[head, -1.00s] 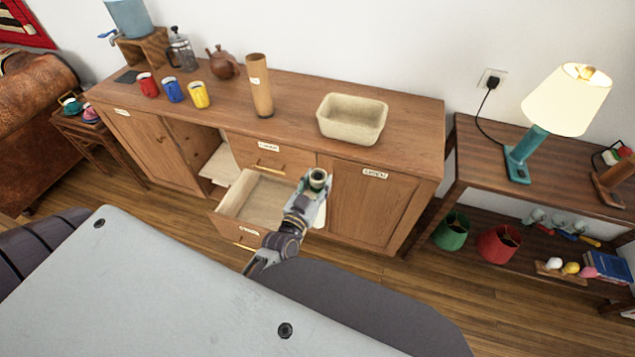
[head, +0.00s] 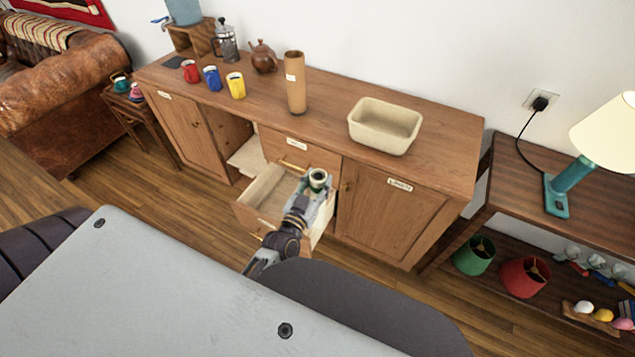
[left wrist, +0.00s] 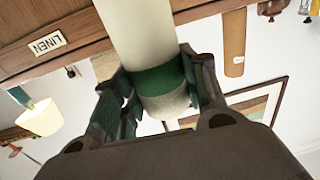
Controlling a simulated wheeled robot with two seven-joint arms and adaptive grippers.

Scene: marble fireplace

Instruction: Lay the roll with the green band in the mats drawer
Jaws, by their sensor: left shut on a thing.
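The roll (left wrist: 140,35) is off-white with a green band (left wrist: 158,80), and my left gripper (left wrist: 160,95) is shut on it around the band in the left wrist view. In the head view I see the roll end-on (head: 318,178) at the tip of my left gripper (head: 314,184). The open drawer (head: 262,190) is pulled out of the sideboard, and its visible inside looks empty. My left gripper and the roll are over its right part and hide that side. The drawer's front label is too small to read. My right gripper is not in view.
The sideboard top (head: 322,118) carries a tan bin (head: 384,127), an upright brown tube (head: 295,82), several mugs and a teapot (head: 262,56). A closed drawer (head: 298,150) sits above the open one. A door labelled linen (head: 385,215) is right of it.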

